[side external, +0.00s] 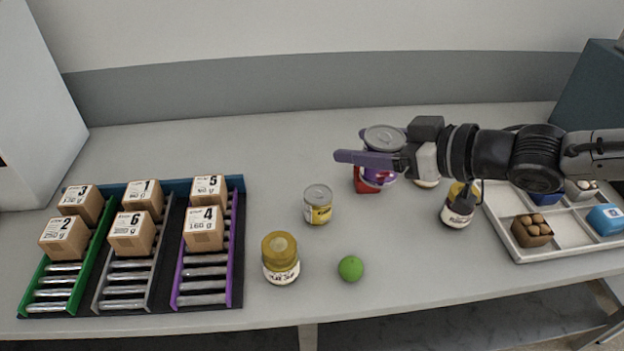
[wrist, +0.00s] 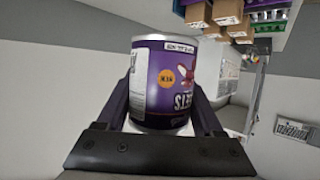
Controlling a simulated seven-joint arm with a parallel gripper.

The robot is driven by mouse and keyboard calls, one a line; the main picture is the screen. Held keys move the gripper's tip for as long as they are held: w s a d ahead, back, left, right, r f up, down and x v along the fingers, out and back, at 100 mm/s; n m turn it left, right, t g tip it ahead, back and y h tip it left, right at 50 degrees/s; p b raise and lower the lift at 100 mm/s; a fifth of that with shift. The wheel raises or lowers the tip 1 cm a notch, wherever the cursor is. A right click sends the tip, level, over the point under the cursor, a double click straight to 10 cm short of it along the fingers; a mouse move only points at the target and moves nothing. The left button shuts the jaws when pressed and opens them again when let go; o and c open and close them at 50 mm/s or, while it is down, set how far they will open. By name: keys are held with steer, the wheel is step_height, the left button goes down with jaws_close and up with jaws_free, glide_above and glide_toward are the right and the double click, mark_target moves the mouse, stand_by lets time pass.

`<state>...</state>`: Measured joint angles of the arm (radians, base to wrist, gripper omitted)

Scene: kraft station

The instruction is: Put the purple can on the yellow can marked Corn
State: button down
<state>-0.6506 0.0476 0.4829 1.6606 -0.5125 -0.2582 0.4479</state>
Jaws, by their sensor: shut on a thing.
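The purple can (wrist: 160,85) fills the middle of the wrist view, between both fingers of my gripper (wrist: 166,104). In the side external view the purple can (side external: 386,141) is held at my gripper (side external: 376,160), partly covered by a finger. It appears to be above the table, in front of a red object. The yellow can (side external: 318,206) with a silver lid stands upright on the table, to the left of and nearer than my gripper, apart from it. Its label is too small to read here.
A yellow-lidded jar (side external: 281,258) and a green ball (side external: 351,268) stand near the front. A red object (side external: 366,182) and another jar (side external: 458,207) are by my arm. A white tray (side external: 507,246) is at right, a rack of boxes (side external: 236,270) at left.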

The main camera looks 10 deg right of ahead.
steer(key=w+a+f, duration=0.2)
steer(key=w, duration=0.1)
steer(key=w+a+f, duration=0.2)
steer(key=f, duration=0.1)
steer(key=w+a+f, duration=0.3)
steer(key=shift+w+a+f, duration=0.1)
steer(key=shift+w, duration=0.2)
steer(key=shift+w+a+f, duration=0.15)
steer(key=shift+w+f, duration=0.1)
steer(key=shift+f, duration=0.1)
steer(key=shift+w+a+f, duration=0.1)
steer(key=shift+f, duration=1.55)
steer(key=shift+f, duration=0.2)
jaws_free()
steer(key=shift+r, duration=0.1)
